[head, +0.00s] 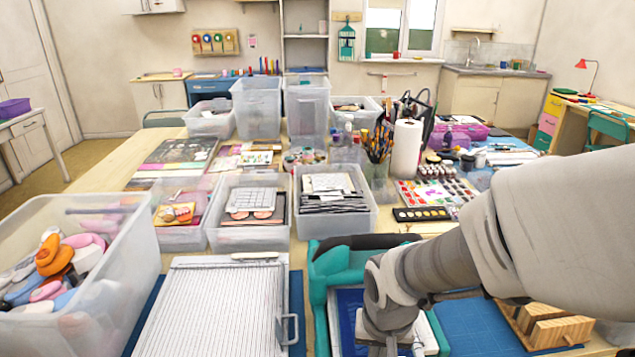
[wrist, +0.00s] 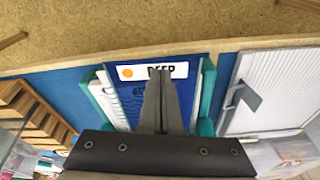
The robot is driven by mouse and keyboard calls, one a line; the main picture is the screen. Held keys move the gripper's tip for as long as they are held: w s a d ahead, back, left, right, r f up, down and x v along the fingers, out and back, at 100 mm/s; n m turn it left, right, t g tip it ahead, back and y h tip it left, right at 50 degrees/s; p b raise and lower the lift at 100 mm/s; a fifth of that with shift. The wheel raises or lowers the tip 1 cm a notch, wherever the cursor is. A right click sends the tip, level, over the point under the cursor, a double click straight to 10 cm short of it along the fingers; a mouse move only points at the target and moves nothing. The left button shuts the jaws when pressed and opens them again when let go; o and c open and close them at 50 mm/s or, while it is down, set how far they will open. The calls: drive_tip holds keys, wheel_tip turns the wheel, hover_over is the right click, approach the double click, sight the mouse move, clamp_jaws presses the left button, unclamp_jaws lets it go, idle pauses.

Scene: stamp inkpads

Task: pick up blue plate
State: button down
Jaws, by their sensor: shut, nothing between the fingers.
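A flat blue plate (wrist: 136,93) with a white label reading "DEEP" and an orange dot lies in a teal and white holder (wrist: 208,95). In the head view, part of the blue plate (head: 348,305) shows inside the teal holder (head: 318,290), left of my wrist. My gripper (wrist: 163,78) is shut and empty. Its fingers are over the plate in the wrist view and cover part of it and the label's lower edge. I cannot tell whether the fingertips touch it. In the head view my wrist hides the fingertips and much of the plate.
A white ridged board (head: 215,310) with a handle lies left of the holder. A slatted wooden rack (head: 545,325) stands to the right on a blue mat (head: 475,325). Clear bins (head: 90,265) and a pencil cup (head: 378,170) crowd the table's left and back.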

drive_tip(key=shift+w+d+r+p, duration=0.25)
drive_tip(key=shift+w+p, duration=0.3)
drive_tip(key=shift+p, duration=1.7)
drive_tip(key=w, duration=0.3)
drive_tip(key=w+d+f, duration=0.1)
drive_tip(key=w, duration=0.2)
drive_tip(key=w+d+b, duration=0.1)
drive_tip(key=w, duration=0.2)
drive_tip(key=shift+f, duration=0.25)
drive_tip(key=shift+f+b, duration=0.3)
drive_tip(key=shift+s+f, duration=0.1)
drive_tip(key=shift+s+f, duration=0.1)
drive_tip(key=shift+s, duration=0.05)
